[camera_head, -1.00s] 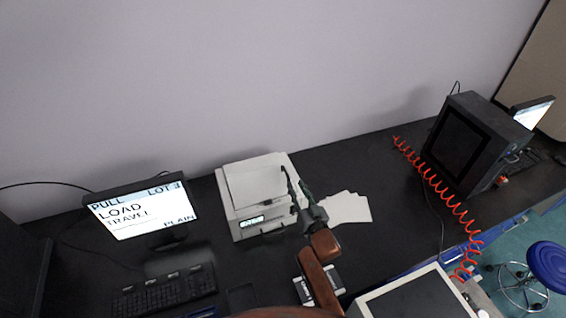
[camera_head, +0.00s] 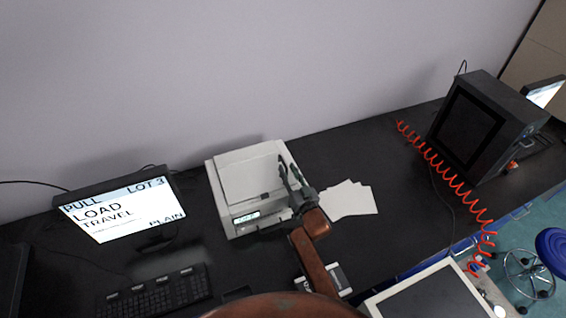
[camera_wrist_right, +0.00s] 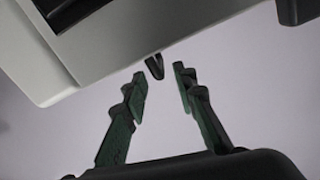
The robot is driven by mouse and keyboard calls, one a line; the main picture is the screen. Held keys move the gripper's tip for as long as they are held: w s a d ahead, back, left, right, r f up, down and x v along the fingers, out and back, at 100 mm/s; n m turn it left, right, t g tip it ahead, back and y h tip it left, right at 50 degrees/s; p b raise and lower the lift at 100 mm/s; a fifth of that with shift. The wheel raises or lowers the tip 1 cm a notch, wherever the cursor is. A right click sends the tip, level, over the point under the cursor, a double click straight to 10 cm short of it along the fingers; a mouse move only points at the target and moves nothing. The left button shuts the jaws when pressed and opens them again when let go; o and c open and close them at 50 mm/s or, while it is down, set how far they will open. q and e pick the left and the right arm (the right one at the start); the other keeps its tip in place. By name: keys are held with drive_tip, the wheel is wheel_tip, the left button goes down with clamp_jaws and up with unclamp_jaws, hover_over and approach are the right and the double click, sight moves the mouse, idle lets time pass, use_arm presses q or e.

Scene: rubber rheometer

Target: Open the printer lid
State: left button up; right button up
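The printer (camera_head: 225,205) is a white box on the black bench, with a small lit display on its front. Its lid (camera_head: 250,172) looks shut, lying flat on top. My right gripper (camera_head: 289,174) is at the printer's right front corner, fingers pointing up in the picture. In the right wrist view my right gripper (camera_wrist_right: 160,88) is open, its two green-black fingers apart. A small dark tab (camera_wrist_right: 154,66) shows just beyond and between the fingertips, below the edge of the printer's pale body (camera_wrist_right: 110,35). I cannot tell whether a finger touches it. My left gripper is not in view.
A monitor (camera_head: 120,210) and keyboard (camera_head: 155,294) stand left of the printer. White papers (camera_head: 350,200) lie right of it. A red coiled cable (camera_head: 440,185) and a black machine (camera_head: 470,125) are further right. The bench between papers and cable is clear.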

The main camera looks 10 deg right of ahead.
drive_tip(key=shift+w+a, duration=0.25)
drive_tip(key=shift+w, duration=1)
drive_tip(key=shift+w+a, duration=0.25)
drive_tip(key=shift+w, duration=1)
clamp_jaws()
